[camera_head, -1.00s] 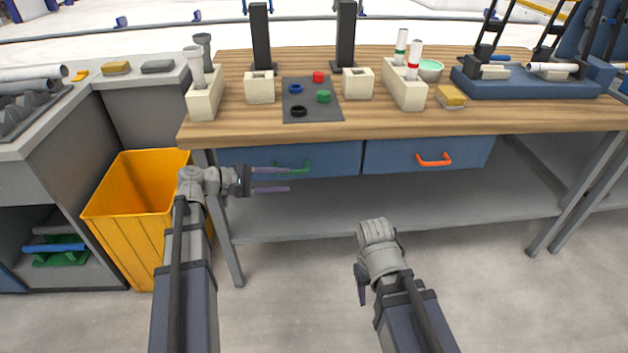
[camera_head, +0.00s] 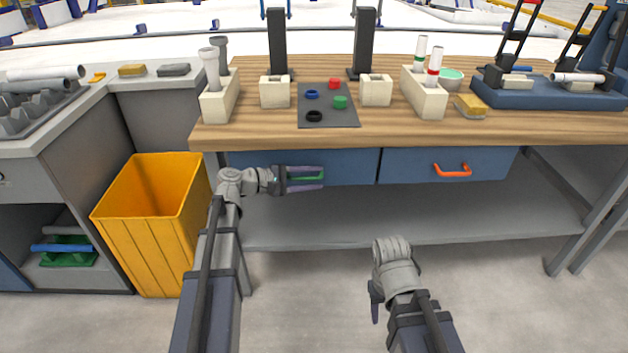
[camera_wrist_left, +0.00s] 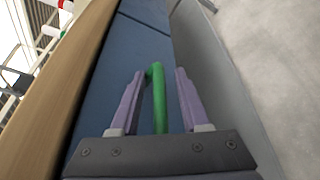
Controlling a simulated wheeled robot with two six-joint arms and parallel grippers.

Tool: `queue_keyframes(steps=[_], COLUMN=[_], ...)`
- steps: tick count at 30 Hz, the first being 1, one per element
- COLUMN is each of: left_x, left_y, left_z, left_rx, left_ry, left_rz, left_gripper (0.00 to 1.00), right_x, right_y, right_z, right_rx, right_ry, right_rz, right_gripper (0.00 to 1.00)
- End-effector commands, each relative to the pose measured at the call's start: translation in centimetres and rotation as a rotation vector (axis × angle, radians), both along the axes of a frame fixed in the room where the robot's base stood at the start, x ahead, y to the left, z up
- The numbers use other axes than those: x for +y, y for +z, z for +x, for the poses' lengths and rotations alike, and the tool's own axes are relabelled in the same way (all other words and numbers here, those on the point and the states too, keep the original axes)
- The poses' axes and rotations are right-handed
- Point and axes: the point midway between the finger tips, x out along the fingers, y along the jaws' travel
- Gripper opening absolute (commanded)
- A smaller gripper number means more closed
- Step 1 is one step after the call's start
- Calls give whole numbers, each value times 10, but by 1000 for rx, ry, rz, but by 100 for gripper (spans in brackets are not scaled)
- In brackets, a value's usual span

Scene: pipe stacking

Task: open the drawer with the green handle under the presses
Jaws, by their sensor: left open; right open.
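The green handle (camera_head: 307,178) is on the left blue drawer (camera_head: 352,169) under the workbench, and that drawer looks shut. My left gripper (camera_head: 306,178) is open, with one finger above the handle and one below it. In the left wrist view the green handle (camera_wrist_left: 157,98) lies between the two purple fingers (camera_wrist_left: 157,100), with a gap on each side. My right gripper (camera_head: 376,300) is low in front of the bench, away from the drawers and empty; its fingers are partly hidden.
A second blue drawer with an orange handle (camera_head: 453,170) is to the right. A yellow bin (camera_head: 150,225) stands left of the bench. The wooden bench top (camera_head: 300,134) holds two black presses, cream blocks and a dark mat (camera_head: 328,118) with coloured rings. A grey shelf (camera_head: 420,215) lies below the drawers.

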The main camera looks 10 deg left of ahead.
Motion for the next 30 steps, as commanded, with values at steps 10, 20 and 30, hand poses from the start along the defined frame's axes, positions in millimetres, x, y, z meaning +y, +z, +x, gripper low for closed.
queue_keyframes(steps=[10,20,30], left_x=[-4,-4,-4], left_y=[-1,-1,-1], left_z=[3,3,2], left_rx=[0,0,1], left_ry=[0,0,-1], left_rz=[0,0,1], left_gripper=[46,11,0], right_x=[0,0,0], right_y=[-1,-1,-1], right_z=[0,0,0], right_rx=[0,0,0], right_ry=[0,0,0], right_rz=[0,0,0], right_gripper=[50,50,50])
